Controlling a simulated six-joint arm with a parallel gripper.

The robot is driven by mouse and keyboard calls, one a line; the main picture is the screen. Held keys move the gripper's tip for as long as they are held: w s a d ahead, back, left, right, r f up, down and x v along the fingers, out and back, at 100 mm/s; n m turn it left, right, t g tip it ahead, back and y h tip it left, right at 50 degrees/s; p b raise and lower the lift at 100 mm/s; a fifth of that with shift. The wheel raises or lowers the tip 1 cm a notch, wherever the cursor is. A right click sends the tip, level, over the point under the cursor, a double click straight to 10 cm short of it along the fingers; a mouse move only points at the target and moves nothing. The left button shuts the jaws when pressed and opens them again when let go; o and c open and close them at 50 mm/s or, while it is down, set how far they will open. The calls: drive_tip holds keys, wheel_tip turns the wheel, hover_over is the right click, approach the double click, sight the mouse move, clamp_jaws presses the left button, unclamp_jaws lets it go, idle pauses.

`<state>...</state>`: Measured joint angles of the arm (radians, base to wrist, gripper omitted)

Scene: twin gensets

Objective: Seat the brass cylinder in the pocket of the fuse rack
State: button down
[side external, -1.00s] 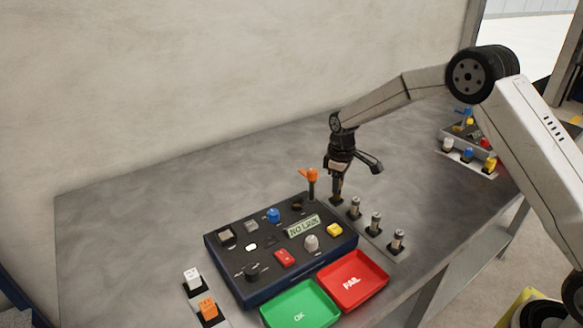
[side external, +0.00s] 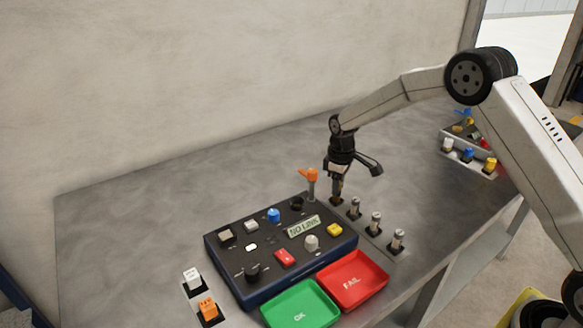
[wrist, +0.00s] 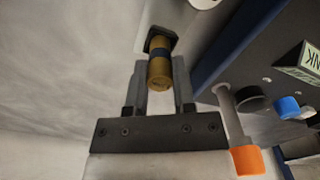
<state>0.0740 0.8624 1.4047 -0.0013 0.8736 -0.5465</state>
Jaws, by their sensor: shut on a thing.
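My gripper (side external: 337,197) points down at the far end of the fuse rack (side external: 367,232), beside the control box. In the wrist view its two fingers are shut on the brass cylinder (wrist: 160,72), which has a dark band around it. The cylinder's far end meets a dark square pocket (wrist: 161,36) on the rack. I cannot tell how deep it sits there. In the side view the cylinder is mostly hidden by the fingers.
The control box (side external: 280,247) with knobs and a "NO LINK" display stands close to the left. Its orange-tipped lever (side external: 310,175) rises near my gripper. Red (side external: 352,280) and green (side external: 300,305) trays lie in front. The bench behind is clear.

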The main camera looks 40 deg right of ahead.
drive_tip(key=shift+f, duration=0.3)
idle(0.5)
unclamp_jaws()
idle(0.3)
drive_tip(key=shift+r, duration=0.1)
drive_tip(key=shift+r, duration=3.4)
